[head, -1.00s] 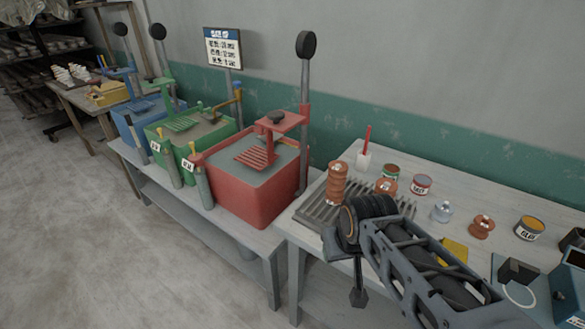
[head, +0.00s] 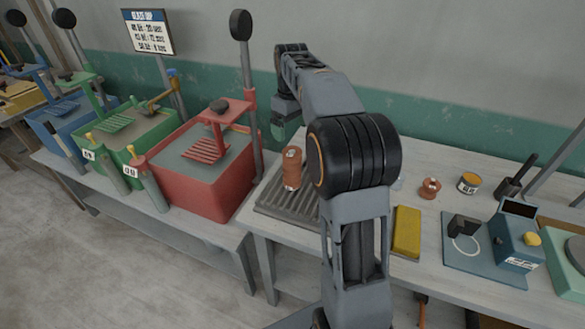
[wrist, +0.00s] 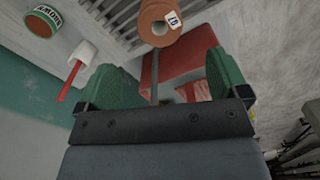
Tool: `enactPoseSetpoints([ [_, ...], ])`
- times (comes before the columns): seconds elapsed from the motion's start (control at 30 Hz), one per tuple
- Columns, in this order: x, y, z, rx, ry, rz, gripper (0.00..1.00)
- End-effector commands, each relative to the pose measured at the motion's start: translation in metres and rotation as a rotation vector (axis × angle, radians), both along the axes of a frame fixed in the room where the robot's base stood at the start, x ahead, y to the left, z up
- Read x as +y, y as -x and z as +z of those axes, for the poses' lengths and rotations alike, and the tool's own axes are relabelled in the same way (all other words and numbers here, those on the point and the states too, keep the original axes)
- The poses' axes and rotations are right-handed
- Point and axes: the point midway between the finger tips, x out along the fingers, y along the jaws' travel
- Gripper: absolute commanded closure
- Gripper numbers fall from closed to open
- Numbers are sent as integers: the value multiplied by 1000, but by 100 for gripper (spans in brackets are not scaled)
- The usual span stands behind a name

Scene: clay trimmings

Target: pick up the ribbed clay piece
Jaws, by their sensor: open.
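A tall orange-brown ribbed clay piece (head: 292,168) stands upright on a grey slatted rack (head: 274,212) at the table's left end. In the wrist view the ribbed piece (wrist: 158,20) shows at the top centre, with a hole in its end and a white number tag. My gripper (head: 283,122) hangs behind and above the piece in the head view. Its green fingers (wrist: 170,78) are apart in the wrist view, with no clay between them; the piece lies beyond their tips. My elbow hides part of the rack.
A red bin (head: 200,165) with a tall post stands left of the rack. A red-handled brush (wrist: 78,68) and a labelled tin (wrist: 43,21) are beside the fingers in the wrist view.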

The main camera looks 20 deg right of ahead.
Motion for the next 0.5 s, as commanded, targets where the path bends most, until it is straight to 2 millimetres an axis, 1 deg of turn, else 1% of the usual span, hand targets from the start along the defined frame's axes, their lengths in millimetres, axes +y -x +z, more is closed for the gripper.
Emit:
enactPoseSetpoints([
  [0.03, -1, 0, -11, 5, -1, 0, 7],
  [0.2, -1, 1, -41, 5, -1, -1, 7],
  [0.33, -1, 0, -58, 2, 0, -1, 7],
  [0.5, -1, 0, -69, 1, 0, -2, 7],
])
